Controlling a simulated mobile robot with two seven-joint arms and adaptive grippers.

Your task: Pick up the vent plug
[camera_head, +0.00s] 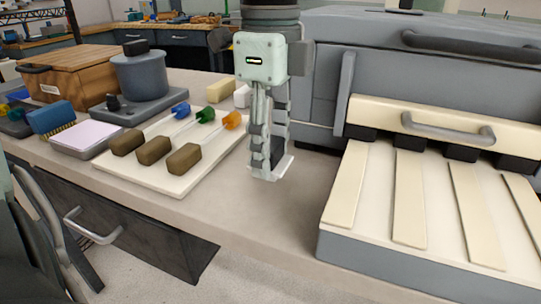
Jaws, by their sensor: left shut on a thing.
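My left gripper (265,168) points straight down over the counter, beside the right end of the white board. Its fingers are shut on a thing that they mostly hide. A pale edge shows at the fingertips, low over the counter; I take it to be the vent plug, but its shape is not clear. I cannot tell whether it touches the counter. No other vent plug can be made out. My right gripper is not in view.
A white board (180,186) holds brown blocks and blue, green and orange-tipped rods. Behind stand a grey pot (140,78) and wooden box (80,70). A large grey oven (420,85) with a slatted tray (345,250) fills the right. Counter in front is clear.

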